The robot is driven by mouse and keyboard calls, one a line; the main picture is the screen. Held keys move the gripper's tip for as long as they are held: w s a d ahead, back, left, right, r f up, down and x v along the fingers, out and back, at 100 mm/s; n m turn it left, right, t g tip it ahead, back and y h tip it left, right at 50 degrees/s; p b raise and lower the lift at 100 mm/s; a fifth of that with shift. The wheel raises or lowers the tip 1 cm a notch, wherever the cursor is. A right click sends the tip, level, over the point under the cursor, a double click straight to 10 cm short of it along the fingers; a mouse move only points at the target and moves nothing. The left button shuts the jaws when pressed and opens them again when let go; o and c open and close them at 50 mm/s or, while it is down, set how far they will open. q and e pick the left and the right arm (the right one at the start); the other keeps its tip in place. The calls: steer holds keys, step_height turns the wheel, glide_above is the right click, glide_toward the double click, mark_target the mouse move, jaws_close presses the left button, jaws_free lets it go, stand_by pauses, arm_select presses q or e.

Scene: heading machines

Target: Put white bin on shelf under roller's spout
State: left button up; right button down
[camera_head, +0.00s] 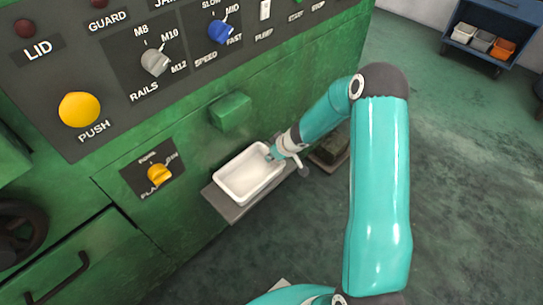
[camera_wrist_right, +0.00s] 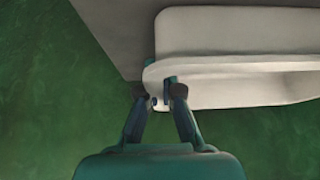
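The white bin (camera_head: 247,188) is upright and looks empty. It is over the grey shelf (camera_head: 232,210) on the machine's side, below the green spout (camera_head: 230,112); whether it rests fully on the shelf is hard to tell. My right gripper (camera_head: 273,153) is at the bin's right end. In the right wrist view, the fingers of my right gripper (camera_wrist_right: 160,93) are closed about the wall and rim of the white bin (camera_wrist_right: 235,88), with the grey shelf (camera_wrist_right: 115,35) behind it. My left gripper is not in view.
The green machine's panel has a yellow push button (camera_head: 79,110), several knobs and a yellow lower knob (camera_head: 160,174). A dark handwheel (camera_head: 18,232) is at the left. A blue cart (camera_head: 497,25) with small bins stands far right.

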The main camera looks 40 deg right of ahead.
steer(key=c, duration=1.2)
jaws_free()
steer(key=shift+c, duration=0.2)
